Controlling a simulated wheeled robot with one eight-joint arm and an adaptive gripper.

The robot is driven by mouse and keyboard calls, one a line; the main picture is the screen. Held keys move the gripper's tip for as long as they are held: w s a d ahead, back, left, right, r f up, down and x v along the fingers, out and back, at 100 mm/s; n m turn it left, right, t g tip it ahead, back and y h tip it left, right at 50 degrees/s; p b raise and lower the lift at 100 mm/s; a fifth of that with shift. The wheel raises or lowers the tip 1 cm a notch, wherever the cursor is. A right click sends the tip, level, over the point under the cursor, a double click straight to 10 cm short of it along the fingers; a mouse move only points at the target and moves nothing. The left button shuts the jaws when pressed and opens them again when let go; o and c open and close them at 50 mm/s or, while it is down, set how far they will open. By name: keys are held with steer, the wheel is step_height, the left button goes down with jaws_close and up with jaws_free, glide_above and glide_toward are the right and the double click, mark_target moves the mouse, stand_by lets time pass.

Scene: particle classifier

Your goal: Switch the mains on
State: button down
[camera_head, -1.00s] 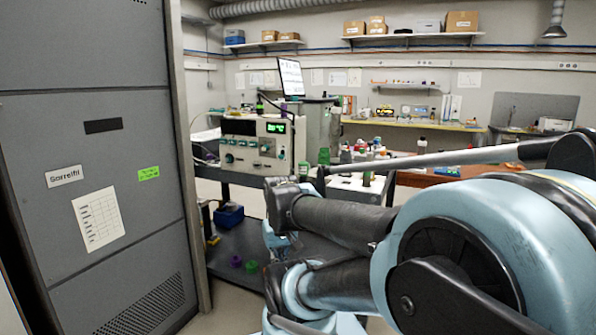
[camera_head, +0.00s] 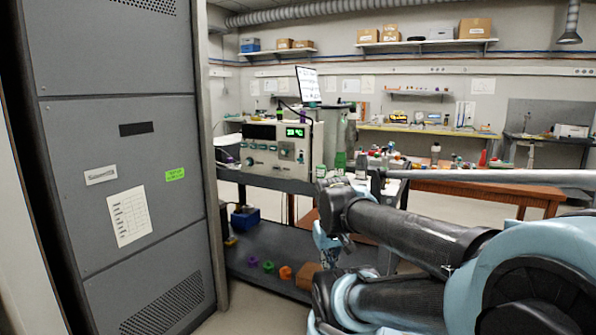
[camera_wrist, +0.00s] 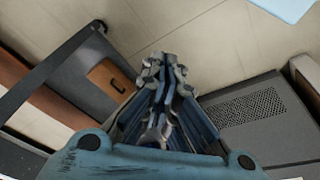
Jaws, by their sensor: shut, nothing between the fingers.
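The particle classifier (camera_head: 270,149) is a pale box with a green lit display (camera_head: 296,132), knobs and small switches on its front panel. It stands on the dark cart's top shelf, left of centre in the head view. I cannot tell which control is the mains switch. My gripper (camera_head: 327,256) hangs below and in front of the cart's top shelf, right of the classifier and clear of its panel. In the wrist view my gripper (camera_wrist: 165,62) is shut, with nothing between its fingers, above the floor. The classifier does not show in the wrist view.
A tall grey cabinet (camera_head: 120,190) stands close on the left. The cart's lower shelf (camera_head: 262,245) holds small coloured rings and a blue box (camera_head: 245,218). Bottles and a green cylinder (camera_head: 341,160) stand right of the classifier. Bare floor lies in front.

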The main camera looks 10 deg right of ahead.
steer(key=w+d+r+n+t+h, duration=0.1)
steer(key=w+d+r+n+h, duration=0.1)
steer(key=w+r+n, duration=0.3)
steer(key=w+d+r+n+h, duration=0.1)
steer(key=w+d+r+n, duration=0.1)
steer(key=w, duration=0.6)
steer(key=n+t+h, duration=0.5)
steer(key=n+t, duration=0.3)
steer(key=n, duration=1.2)
glide_toward(300, 160)
step_height(300, 160, down, 3)
steer(key=s+a, duration=0.1)
steer(key=s, duration=0.1)
steer(key=shift+w+a, duration=0.2)
steer(key=x, duration=1)
steer(key=shift+a, duration=0.1)
